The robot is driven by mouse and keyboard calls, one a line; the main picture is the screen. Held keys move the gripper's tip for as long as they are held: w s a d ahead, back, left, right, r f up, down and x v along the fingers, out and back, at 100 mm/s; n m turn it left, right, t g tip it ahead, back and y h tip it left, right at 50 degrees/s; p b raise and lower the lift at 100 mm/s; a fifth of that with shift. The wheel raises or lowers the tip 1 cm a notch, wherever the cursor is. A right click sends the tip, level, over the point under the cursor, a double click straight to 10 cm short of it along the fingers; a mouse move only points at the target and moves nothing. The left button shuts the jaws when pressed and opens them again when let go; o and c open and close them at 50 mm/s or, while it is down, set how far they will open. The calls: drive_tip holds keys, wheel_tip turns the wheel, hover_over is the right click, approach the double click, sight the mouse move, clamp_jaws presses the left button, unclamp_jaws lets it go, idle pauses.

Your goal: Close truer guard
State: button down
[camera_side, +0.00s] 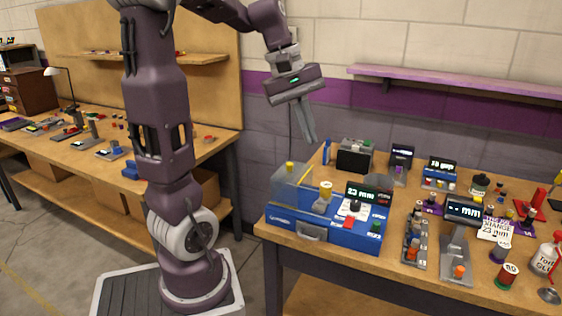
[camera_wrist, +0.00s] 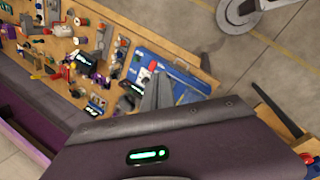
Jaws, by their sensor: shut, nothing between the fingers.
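The truer looks to be the blue machine (camera_side: 335,232) on the near left corner of the right-hand bench, with a lit display reading 23 mm, a red-and-white panel and a drawer handle in front. A clear guard (camera_side: 287,188) with a yellow knob (camera_side: 290,167) stands upright over its left end; I cannot tell whether it is open or shut. My gripper (camera_side: 309,137) is shut and empty, pointing down in the air above and behind the machine, apart from it. In the wrist view, the blue machine (camera_wrist: 146,58) lies beyond my gripper's fingers (camera_wrist: 157,92), which hide part of it.
A black box-shaped device (camera_side: 354,156) stands behind the machine. Another display stand (camera_side: 462,212), a row of small knobbed parts (camera_side: 415,243) and a glue bottle (camera_side: 546,255) crowd the bench to the right. A purple wall shelf (camera_side: 455,85) runs above. The air around my gripper is clear.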

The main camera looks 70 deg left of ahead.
sight(283, 169)
drive_tip(key=s+a+f+n, duration=0.2)
drive_tip(key=a+f+n, duration=0.15)
drive_tip(key=a, duration=0.45)
drive_tip(key=s+a+f+n, duration=0.2)
drive_tip(key=a+n, duration=0.3)
drive_tip(key=a, duration=0.3)
drive_tip(key=s+a+f+n, duration=0.2)
drive_tip(key=a+n, duration=0.3)
drive_tip(key=a, duration=0.4)
drive_tip(key=w+d+f, duration=0.1)
drive_tip(key=f, duration=0.2)
drive_tip(key=w+d+f, duration=0.1)
drive_tip(key=w+f, duration=0.1)
drive_tip(key=f, duration=0.1)
drive_tip(key=w+d+f, duration=0.1)
drive_tip(key=w+f, duration=0.1)
drive_tip(key=f, duration=0.1)
drive_tip(key=shift+w+d, duration=0.25)
drive_tip(key=shift+d, duration=0.05)
drive_tip(key=shift+w+d, duration=0.35)
drive_tip(key=shift+w, duration=0.15)
drive_tip(key=w+d, duration=0.7)
drive_tip(key=shift+w+d, duration=0.3)
drive_tip(key=shift+d, duration=0.05)
